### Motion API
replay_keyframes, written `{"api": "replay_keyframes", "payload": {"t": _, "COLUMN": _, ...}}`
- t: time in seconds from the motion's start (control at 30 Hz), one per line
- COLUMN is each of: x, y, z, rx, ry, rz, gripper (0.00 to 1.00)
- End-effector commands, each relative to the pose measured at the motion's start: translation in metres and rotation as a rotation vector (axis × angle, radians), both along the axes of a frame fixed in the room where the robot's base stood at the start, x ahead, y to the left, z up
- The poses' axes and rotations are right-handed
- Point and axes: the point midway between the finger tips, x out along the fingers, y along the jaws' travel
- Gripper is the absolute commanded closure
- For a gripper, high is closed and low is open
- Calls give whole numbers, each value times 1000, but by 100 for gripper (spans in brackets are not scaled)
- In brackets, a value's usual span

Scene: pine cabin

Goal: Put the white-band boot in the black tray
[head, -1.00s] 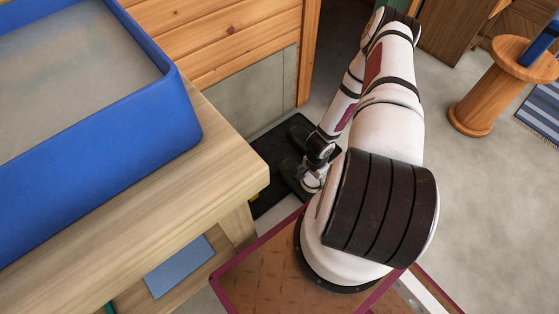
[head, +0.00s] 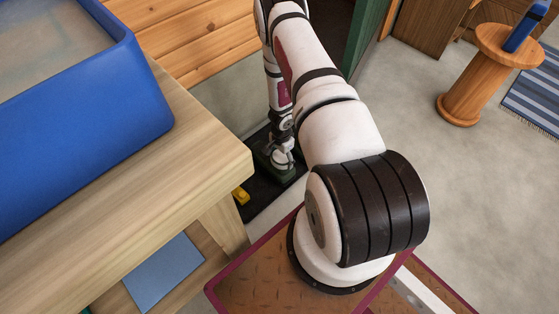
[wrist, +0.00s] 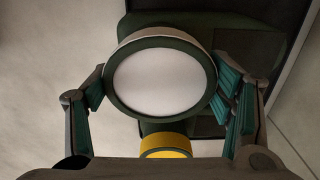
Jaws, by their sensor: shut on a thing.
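My gripper (wrist: 165,92) is shut on the white-band boot (wrist: 195,44), with one finger on each side of its shaft. In the wrist view I look down on its round, pale top with a dark green rim; the dark toe points up the picture. In the head view its dark green foot (head: 286,173) shows below my gripper (head: 283,155), over the black tray (head: 258,210). I cannot tell whether the sole touches the tray. The tray also shows in the wrist view (wrist: 262,48), behind the boot.
A yellow-banded thing (wrist: 166,146), partly hidden, is close beside the held boot; its yellow also shows at the tray's left side (head: 241,196). A wooden table (head: 190,135) with a blue bin (head: 90,150) stands at left. Open floor (head: 430,190) lies right.

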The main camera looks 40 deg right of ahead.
Motion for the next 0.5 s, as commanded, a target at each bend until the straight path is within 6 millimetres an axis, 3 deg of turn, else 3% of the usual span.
{"api": "replay_keyframes", "payload": {"t": 0.43, "x": 13, "y": 0, "z": 0, "rx": -3, "ry": -1, "rz": 4, "gripper": 87}}
{"api": "replay_keyframes", "payload": {"t": 0.5, "x": 11, "y": 0, "z": -12, "rx": 0, "ry": 1, "rz": 2, "gripper": 87}}
